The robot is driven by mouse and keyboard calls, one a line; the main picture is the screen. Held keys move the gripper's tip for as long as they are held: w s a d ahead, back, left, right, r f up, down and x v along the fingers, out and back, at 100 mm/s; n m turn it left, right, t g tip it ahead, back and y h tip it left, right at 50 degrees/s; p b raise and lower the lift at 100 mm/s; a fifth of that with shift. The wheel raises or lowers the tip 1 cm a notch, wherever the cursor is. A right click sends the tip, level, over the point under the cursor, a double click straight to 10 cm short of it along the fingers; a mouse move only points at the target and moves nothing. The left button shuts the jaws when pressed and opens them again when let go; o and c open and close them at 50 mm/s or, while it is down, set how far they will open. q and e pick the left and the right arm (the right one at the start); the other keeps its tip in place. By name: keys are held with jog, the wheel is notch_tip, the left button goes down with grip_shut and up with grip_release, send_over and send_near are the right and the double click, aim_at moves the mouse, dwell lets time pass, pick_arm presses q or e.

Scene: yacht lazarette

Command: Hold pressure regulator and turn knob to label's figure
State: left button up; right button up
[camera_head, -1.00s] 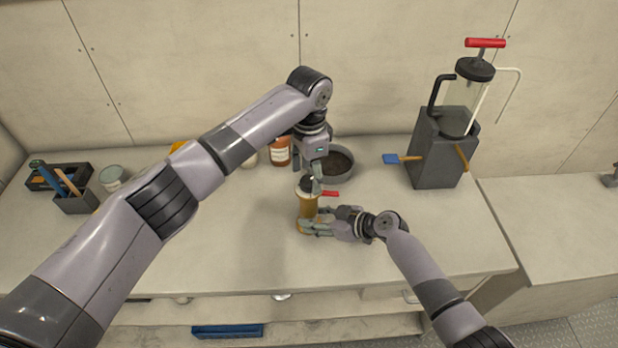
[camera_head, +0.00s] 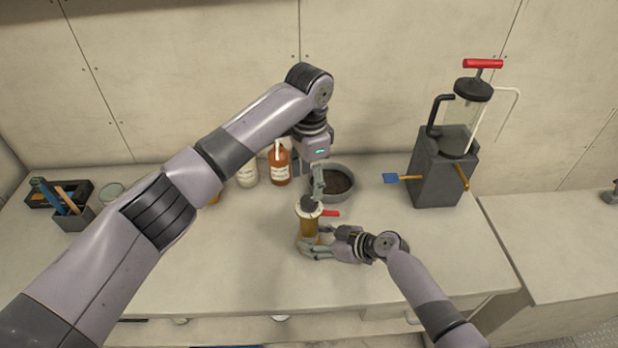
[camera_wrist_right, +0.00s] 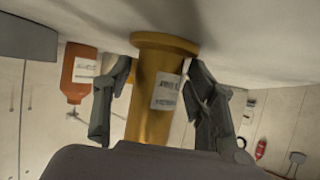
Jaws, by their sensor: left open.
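The pressure regulator (camera_head: 310,228) stands upright on the worktop, with a brass-coloured body, a pale ring, a dark top and a red lever (camera_head: 331,213) at its right. My left gripper (camera_head: 316,198) is open, pointing down just above the regulator's top; its fingers partly hide the knob. My right gripper (camera_head: 318,250) comes in low from the right and is shut on the body. In the right wrist view, its fingers flank the brass body (camera_wrist_right: 150,110), which bears a white label (camera_wrist_right: 167,92). The label's print is too small to read.
A dark round bowl (camera_head: 331,181) sits just behind the regulator, with an orange bottle (camera_head: 280,168) and a pale bottle (camera_head: 247,176) to its left. A grey block with a clear pump (camera_head: 436,170) stands at right. The front right worktop is clear.

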pick_arm(q)
jog(key=shift+f, duration=0.1)
pick_arm(e)
jog(key=shift+o, duration=0.9)
jog(key=shift+s+d+f, duration=0.1)
jog(key=shift+f, duration=0.2)
jog(key=shift+r, duration=0.2)
